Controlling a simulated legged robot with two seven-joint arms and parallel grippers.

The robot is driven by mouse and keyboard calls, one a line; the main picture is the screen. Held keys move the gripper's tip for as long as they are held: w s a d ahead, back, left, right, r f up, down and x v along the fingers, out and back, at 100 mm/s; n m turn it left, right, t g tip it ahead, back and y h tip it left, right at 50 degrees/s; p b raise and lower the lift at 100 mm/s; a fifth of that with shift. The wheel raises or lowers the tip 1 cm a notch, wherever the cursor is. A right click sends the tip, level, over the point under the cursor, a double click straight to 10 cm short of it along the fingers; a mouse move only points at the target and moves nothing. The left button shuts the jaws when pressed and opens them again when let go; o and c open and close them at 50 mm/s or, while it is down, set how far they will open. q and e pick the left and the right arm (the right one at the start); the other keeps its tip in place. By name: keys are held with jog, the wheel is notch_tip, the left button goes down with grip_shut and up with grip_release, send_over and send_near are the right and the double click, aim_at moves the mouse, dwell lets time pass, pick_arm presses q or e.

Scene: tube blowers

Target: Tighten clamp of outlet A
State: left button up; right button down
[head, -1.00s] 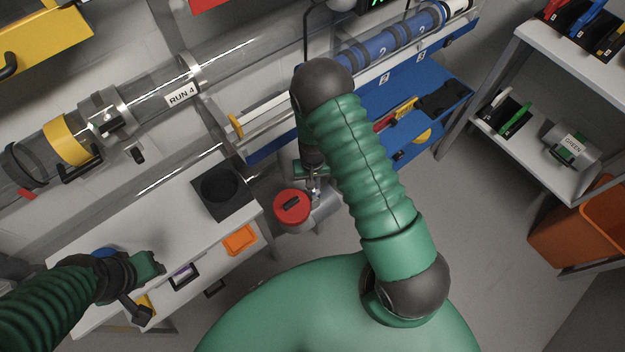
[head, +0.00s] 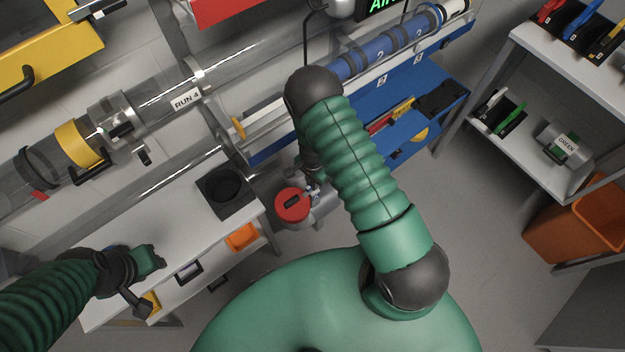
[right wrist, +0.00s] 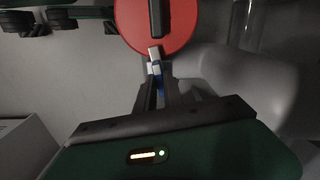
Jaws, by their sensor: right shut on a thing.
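A red round cap (head: 289,206) with a dark bar across it sits on a grey pipe end low in the middle of the head view. It also shows at the top of the right wrist view (right wrist: 181,24). My right gripper (head: 312,188) is at the cap's right edge, partly hidden by my arm. In the right wrist view its fingers (right wrist: 159,90) are shut on a small silver-and-blue piece (right wrist: 155,66) beside the cap's rim. I cannot tell if this is the clamp, and no "A" label is readable. My left gripper (head: 150,262) hangs over the white bench; its fingers are unclear.
A white bench (head: 150,225) with a black socket block (head: 226,190) lies left of the cap. A clear tube (head: 150,110) marked RUN 4 runs above it. A blue shelf (head: 365,125) is behind my right arm. Shelving (head: 520,135) and an orange bin (head: 575,225) stand right.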

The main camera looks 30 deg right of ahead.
jog(key=shift+w+m, duration=0.1)
jog(key=shift+m, duration=0.8)
jog(key=c, duration=1.5)
grip_release()
jog(key=shift+o, duration=0.2)
notch_tip(320, 180, up, 17)
jog(key=p, duration=0.3)
jog(key=shift+p, duration=0.4)
jog(key=shift+f, duration=0.15)
